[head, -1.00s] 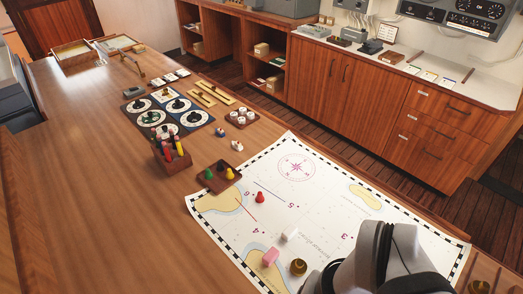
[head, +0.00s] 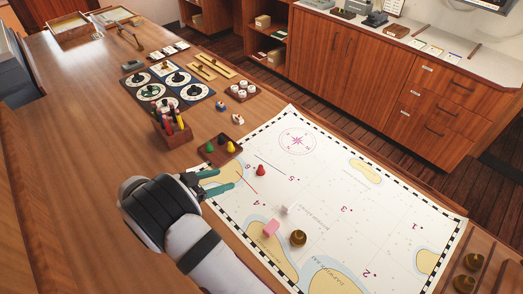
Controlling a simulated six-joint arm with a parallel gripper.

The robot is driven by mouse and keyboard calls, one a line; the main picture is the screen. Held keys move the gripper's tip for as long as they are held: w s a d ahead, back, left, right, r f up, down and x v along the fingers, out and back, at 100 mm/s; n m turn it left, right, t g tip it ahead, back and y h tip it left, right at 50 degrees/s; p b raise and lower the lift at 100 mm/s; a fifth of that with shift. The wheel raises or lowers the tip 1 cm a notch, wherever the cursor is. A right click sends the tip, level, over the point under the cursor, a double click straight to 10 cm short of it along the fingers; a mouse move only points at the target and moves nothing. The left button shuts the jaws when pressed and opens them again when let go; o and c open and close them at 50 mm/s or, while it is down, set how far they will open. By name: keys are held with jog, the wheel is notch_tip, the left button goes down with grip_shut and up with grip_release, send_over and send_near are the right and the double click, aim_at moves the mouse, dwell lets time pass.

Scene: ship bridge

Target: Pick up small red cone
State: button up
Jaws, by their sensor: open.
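The small red cone (head: 261,170) stands upright on the white sea chart (head: 330,217), near its upper left part. My gripper (head: 225,179) reaches in from the left in the head view, its two teal fingers apart and pointing right toward the cone. Nothing shows between the fingers. The cone is a short way beyond the fingertips, to the right and slightly up in the picture, and the gripper does not touch it.
A small wooden tray (head: 222,159) with green and yellow cones sits just above the fingers. A pen holder (head: 173,135) stands to its left. A pink block (head: 271,228), a white cube (head: 282,210) and a brass object (head: 298,238) lie lower on the chart.

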send_near(258, 171)
jog(key=x, duration=0.4)
jog(key=shift+w+r, duration=0.1)
jog(key=shift+r, duration=0.15)
jog(key=x, duration=0.5)
jog(key=shift+f, duration=0.15)
grip_shut()
